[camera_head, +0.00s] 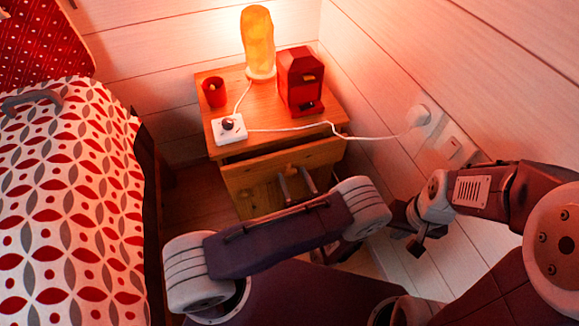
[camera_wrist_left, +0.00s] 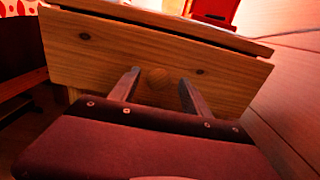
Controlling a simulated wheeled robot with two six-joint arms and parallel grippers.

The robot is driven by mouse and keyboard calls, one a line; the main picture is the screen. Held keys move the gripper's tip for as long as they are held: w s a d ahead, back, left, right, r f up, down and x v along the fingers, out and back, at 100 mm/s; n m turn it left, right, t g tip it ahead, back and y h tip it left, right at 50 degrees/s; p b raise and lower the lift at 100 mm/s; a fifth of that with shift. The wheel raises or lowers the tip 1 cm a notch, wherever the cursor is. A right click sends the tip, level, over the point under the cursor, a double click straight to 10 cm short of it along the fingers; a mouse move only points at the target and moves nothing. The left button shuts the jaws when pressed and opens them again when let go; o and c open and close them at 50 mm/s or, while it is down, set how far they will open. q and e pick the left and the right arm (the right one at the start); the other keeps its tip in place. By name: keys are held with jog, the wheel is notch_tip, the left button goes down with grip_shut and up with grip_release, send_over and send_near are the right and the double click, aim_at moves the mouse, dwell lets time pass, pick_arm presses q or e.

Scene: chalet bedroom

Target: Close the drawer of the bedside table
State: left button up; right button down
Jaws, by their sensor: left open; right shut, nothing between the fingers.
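The wooden bedside table (camera_head: 297,127) stands in the corner by the wall. Its drawer (camera_head: 250,172) is partly out, with a dark gap between the tabletop edge and the drawer front. My left gripper (camera_head: 293,174) is open at the drawer front. My right gripper (camera_head: 415,236) is shut and empty, to the right, away from the drawer.
On the tabletop are a lit lamp (camera_head: 258,42), a red cup (camera_head: 214,92), a red machine (camera_head: 301,82) and a white socket block (camera_head: 229,129). A white cord runs to the wall plug (camera_head: 418,116). A bed (camera_head: 70,200) stands left; the wall closes off the right.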

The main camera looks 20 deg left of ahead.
pick_arm(q)
jog(key=shift+w+a, duration=0.25)
jog(key=shift+w, duration=0.1)
grip_shut()
dwell(1.2)
